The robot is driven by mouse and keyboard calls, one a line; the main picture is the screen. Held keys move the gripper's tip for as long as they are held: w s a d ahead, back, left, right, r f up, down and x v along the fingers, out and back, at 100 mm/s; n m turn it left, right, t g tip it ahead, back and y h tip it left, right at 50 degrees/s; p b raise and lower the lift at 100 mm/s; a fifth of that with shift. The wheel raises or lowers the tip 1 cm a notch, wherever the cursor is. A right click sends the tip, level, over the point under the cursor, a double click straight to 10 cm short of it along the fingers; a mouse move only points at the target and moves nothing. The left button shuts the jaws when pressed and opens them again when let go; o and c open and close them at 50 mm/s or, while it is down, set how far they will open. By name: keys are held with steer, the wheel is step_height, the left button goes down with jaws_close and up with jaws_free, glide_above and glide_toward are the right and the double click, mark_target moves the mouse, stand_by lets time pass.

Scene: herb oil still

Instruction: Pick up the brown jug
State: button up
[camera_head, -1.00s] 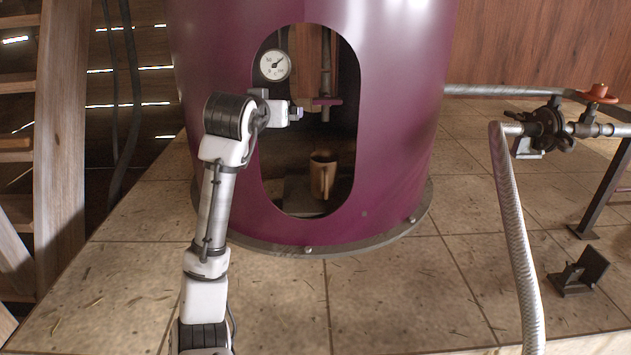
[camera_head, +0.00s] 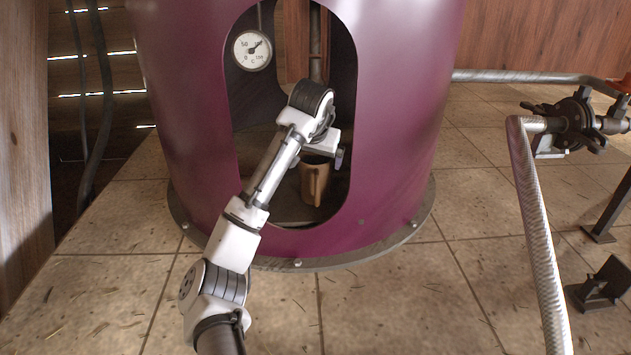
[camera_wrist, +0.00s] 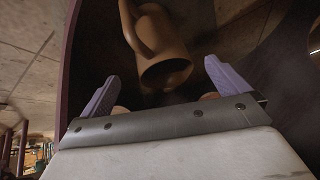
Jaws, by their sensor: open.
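The brown jug (camera_head: 309,184) stands upright on the floor inside the oval opening of the purple still (camera_head: 400,120). Its handle faces the front in the head view. The jug also shows in the wrist view (camera_wrist: 160,55), ahead of the fingers, with its rim towards the camera. My gripper (camera_wrist: 160,90) is open and empty, with its two purple fingers apart and the jug beyond the space between them. In the head view my gripper (camera_head: 338,158) is at the opening, just above and behind the jug's rim, and partly hidden by the wrist.
A round dial gauge (camera_head: 252,50) hangs in the upper left of the opening. A vertical pipe (camera_head: 315,45) comes down behind my wrist. The opening's edges are close around my arm. A silver hose (camera_head: 537,230) and a valve (camera_head: 572,122) stand at the right.

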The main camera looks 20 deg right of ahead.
mark_target(315, 168)
steer(key=x, duration=0.8)
steer(key=shift+w+d, duration=0.1)
steer(key=shift+r, duration=0.1)
steer(key=c, duration=1.1)
steer(key=shift+r, duration=0.1)
